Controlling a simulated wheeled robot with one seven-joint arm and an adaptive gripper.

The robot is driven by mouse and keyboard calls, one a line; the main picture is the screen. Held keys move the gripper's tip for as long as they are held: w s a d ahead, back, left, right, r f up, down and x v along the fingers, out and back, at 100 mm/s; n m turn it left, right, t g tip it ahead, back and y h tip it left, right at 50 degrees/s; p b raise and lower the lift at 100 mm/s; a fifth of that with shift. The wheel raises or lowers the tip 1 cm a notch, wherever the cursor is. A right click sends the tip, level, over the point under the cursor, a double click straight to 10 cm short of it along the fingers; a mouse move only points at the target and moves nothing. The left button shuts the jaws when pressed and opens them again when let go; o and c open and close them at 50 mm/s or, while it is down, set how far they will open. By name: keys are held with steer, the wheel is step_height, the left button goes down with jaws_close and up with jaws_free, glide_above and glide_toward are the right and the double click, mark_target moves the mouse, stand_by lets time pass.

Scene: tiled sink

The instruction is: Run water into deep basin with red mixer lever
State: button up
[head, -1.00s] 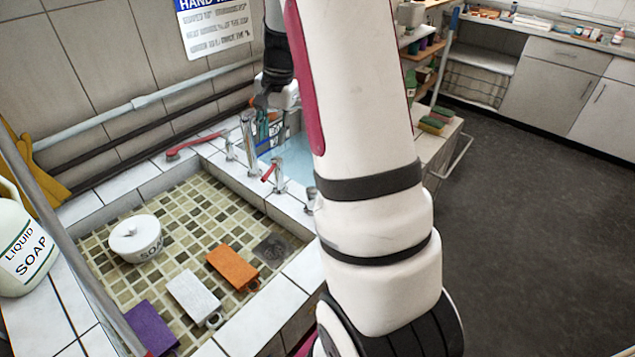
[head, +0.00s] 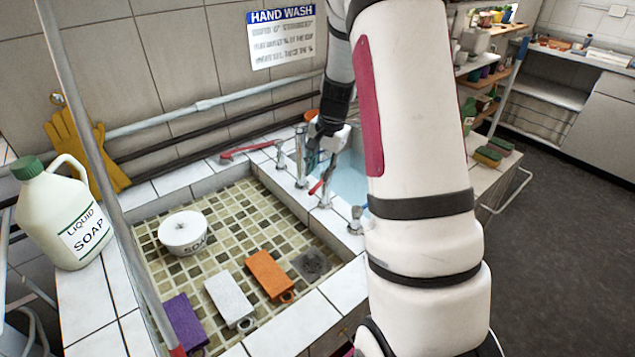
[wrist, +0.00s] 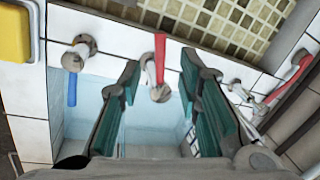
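A short red lever (head: 318,187) sits on a chrome tap on the tiled ledge between the shallow mosaic basin and the pale blue deep basin (head: 352,184). In the wrist view the red lever (wrist: 160,48) lies just beyond and between my fingertips, apart from both. My gripper (head: 314,158) is open and empty over the edge of the deep basin; its teal-padded fingers (wrist: 155,80) are spread wide. A longer red lever (head: 245,149) lies along the back ledge and shows at right in the wrist view (wrist: 292,78). I see no running water.
A blue-handled tap (wrist: 72,75) stands left of the red lever in the wrist view. A chrome upright (head: 300,157) stands close by my gripper. The mosaic basin holds a white soap pot (head: 184,236) and purple, white and orange blocks. A soap jug (head: 62,215) stands at left.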

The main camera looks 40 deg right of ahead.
mark_target(315, 187)
steer(key=shift+w+a+f, duration=0.1)
steer(key=shift+w+f, duration=0.05)
steer(key=shift+f, duration=0.7)
steer(key=shift+w+f, duration=0.2)
steer(key=shift+f, duration=0.7)
steer(key=shift+w+a+f, duration=0.1)
steer(key=shift+w+f, duration=0.05)
steer(key=shift+f, duration=0.7)
jaws_close()
